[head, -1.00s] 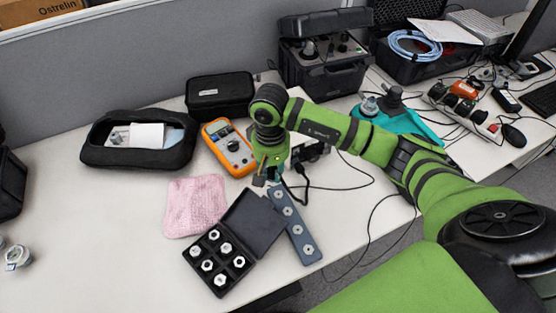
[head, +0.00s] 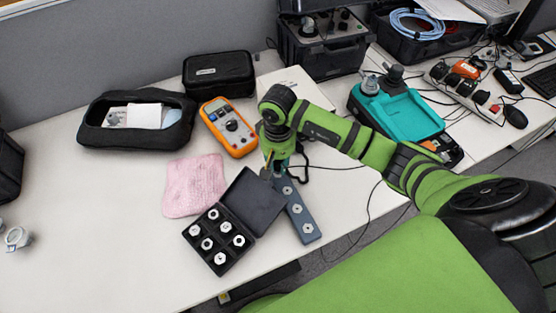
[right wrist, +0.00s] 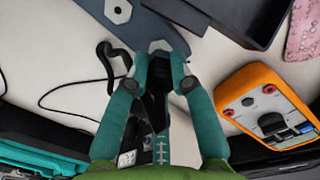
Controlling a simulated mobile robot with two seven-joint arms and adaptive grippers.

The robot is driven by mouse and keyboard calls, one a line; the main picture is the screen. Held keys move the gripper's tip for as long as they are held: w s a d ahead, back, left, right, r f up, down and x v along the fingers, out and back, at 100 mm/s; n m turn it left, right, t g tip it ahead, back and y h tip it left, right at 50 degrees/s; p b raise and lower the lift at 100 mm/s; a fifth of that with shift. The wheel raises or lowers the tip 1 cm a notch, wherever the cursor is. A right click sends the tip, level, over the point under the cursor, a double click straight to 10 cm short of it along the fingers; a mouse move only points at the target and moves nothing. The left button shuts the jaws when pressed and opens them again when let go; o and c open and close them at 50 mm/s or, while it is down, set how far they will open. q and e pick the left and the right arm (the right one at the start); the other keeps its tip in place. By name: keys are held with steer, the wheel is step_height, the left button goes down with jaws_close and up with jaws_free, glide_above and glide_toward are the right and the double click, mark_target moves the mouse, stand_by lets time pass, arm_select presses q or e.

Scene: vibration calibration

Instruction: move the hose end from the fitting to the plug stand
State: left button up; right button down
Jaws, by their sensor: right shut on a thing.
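My right gripper (head: 271,168) points down over the far end of a grey-blue bar (head: 312,238) that bears a row of hex pieces. In the right wrist view the gripper (right wrist: 160,62) is shut on a dark end piece (right wrist: 156,90). Its tip is close to one hex piece (right wrist: 160,46); whether they touch, I cannot tell. A thin black hose or cable (right wrist: 107,64) loops beside the fingers; it also shows in the head view (head: 303,160). Which part is the fitting or the plug stand is not clear. My left gripper is out of view.
An open black box (head: 240,247) of hex nuts lies left of the bar. A pink cloth (head: 195,186), an orange multimeter (head: 228,126) and a black pouch (head: 137,138) lie farther left and behind. A teal unit (head: 410,118) stands right.

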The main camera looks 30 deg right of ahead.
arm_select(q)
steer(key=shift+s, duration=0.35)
arm_select(e)
steer(key=shift+f, duration=0.15)
arm_select(q)
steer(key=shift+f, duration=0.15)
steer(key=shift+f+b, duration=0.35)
steer(key=shift+b, duration=0.05)
arm_select(e)
steer(key=shift+f+m, duration=0.4)
steer(key=shift+m, duration=0.1)
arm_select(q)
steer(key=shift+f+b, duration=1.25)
arm_select(e)
steer(key=shift+f, duration=0.4)
stand_by(1.1)
steer(key=c, duration=1)
jaws_free()
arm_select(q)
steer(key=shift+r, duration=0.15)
arm_select(e)
steer(key=shift+r, duration=0.2)
